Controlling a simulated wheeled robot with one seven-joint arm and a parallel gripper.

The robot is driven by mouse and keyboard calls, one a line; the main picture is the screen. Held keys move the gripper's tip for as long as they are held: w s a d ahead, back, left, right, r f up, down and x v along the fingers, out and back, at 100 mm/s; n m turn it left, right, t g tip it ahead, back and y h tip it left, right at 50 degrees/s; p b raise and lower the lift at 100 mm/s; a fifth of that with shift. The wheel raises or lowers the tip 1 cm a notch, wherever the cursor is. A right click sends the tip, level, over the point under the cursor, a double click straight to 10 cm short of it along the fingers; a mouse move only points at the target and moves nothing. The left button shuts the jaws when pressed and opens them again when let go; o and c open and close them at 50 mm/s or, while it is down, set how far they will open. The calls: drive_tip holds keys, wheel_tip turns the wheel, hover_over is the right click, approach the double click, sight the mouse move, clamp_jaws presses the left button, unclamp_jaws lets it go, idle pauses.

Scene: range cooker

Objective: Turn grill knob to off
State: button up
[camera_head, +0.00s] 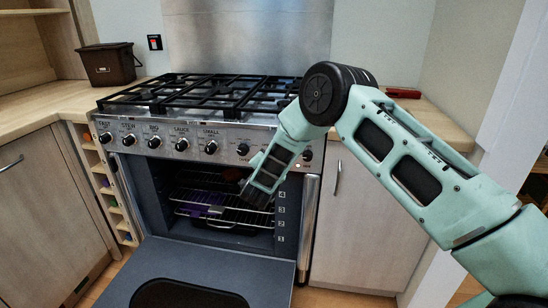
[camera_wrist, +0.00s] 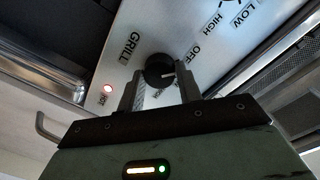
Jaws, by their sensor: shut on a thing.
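The grill knob (camera_wrist: 159,70) is a round black knob in the wrist view, on the steel control panel beside the word GRILL. The words OFF, HIGH and LOW are printed to its right. Its pale mark points right, a little below the word OFF. My gripper (camera_wrist: 160,86) has one finger on each side of the knob and is shut on it; its fingers hide the knob's lower edge. In the head view my arm covers part of the panel's right side, and I cannot see the fingertips there.
The range cooker's oven door (camera_head: 200,270) hangs open below the panel. Wire racks (camera_head: 225,212) are inside the oven. A row of black knobs (camera_head: 182,146) lies to the left. A small red light (camera_wrist: 108,88) glows near the grill knob. Black grates (camera_head: 205,92) cover the hob.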

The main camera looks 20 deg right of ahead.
drive_tip(key=shift+a+f+n, duration=0.1)
drive_tip(key=shift+f+n, duration=0.05)
drive_tip(key=shift+n, duration=0.65)
drive_tip(key=o, duration=1)
drive_tip(key=shift+s, duration=0.1)
drive_tip(key=v, duration=1.7)
drive_tip(key=shift+a, duration=0.2)
